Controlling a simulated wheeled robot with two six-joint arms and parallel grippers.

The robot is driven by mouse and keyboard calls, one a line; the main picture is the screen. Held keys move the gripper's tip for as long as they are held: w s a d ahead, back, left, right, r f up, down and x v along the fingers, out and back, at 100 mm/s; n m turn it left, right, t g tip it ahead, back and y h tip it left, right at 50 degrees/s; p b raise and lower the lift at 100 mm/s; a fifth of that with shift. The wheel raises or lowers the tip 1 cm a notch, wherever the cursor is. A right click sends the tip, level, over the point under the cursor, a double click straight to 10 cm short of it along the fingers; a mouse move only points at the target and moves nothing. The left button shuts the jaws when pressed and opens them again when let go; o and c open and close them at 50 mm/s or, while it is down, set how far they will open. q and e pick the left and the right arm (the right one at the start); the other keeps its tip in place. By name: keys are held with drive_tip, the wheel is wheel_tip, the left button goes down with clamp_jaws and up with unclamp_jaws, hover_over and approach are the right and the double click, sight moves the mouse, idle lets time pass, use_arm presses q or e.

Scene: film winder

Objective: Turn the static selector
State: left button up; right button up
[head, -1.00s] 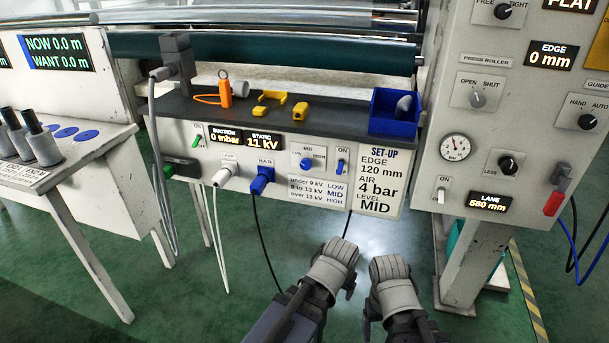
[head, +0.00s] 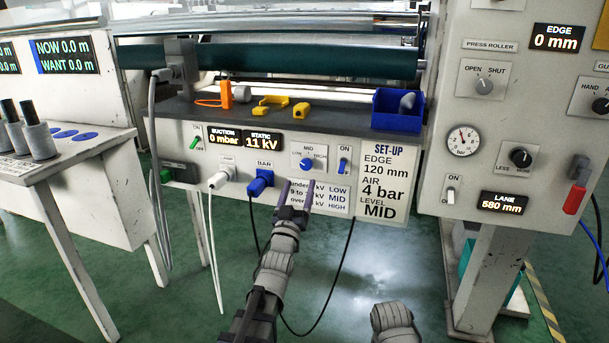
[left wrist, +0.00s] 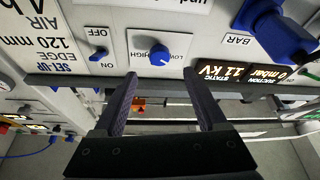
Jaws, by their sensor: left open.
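The static selector is a blue knob (head: 307,164) on a white plate marked LOW, MID and HIGH, on the front of the machine panel. It also shows in the left wrist view (left wrist: 157,58), upside down; I cannot tell which mark it points at. My left gripper (head: 296,189) is open and empty, below and in front of the knob. In the left wrist view its two fingers (left wrist: 164,92) stand apart, the knob in line with the gap between them and not touched. The STATIC display (head: 262,140) reads 11 kV. Only a grey part of my right arm shows, at the bottom.
A blue BAR plug (head: 260,183) sits left of the selector, and a blue ON switch (head: 343,166) right of it. The level table (head: 330,198) is partly covered by my left gripper. The SET-UP card (head: 385,182) says LEVEL MID. A cable hangs below the panel.

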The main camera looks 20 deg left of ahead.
sight(305, 166)
use_arm(q)
drive_tip(key=shift+p+x, duration=1.55)
drive_tip(key=shift+x, duration=2.4)
clamp_jaws()
